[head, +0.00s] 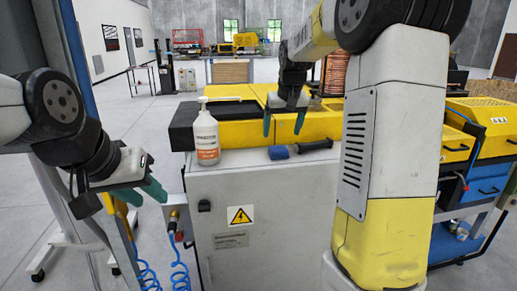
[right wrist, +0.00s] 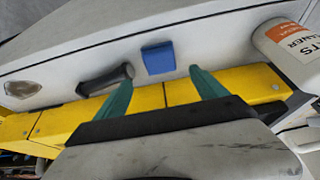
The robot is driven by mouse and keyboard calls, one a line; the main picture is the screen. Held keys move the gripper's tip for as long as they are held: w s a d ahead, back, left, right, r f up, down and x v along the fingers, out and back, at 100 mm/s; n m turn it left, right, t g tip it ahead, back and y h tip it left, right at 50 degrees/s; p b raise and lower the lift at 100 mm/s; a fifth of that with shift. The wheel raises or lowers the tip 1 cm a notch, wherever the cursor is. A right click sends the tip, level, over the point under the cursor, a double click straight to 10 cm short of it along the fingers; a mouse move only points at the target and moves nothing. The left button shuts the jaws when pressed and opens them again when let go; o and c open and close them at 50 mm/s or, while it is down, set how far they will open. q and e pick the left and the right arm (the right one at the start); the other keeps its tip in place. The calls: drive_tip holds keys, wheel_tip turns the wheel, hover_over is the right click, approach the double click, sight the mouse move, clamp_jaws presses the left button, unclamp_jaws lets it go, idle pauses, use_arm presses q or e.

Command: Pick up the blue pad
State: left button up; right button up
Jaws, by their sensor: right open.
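The blue pad (head: 278,153) lies on the white cabinet top near its front edge, just left of a black handle-like tool. It also shows as a small blue block in the right wrist view (right wrist: 158,58). My right gripper (head: 284,124) is open and empty, with its teal fingers pointing down above and behind the pad. In the right wrist view, the pad shows between and beyond the two spread fingertips (right wrist: 160,78). My left gripper (head: 147,197) hangs off to the left of the cabinet, its teal fingers apart and empty.
A white pump bottle (head: 207,140) with an orange label stands left of the pad. The black handle-like tool (head: 316,145) lies close to the pad's right. A yellow casing (head: 243,138) runs behind them. The white cabinet (head: 285,205) has bare top around the pad.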

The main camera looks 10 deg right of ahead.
sight(279, 148)
drive_tip(key=x, duration=0.7)
drive_tip(key=shift+f, duration=0.35)
drive_tip(key=c, duration=1.4)
drive_tip(key=shift+o, duration=0.2)
drive_tip(key=shift+r, duration=0.15)
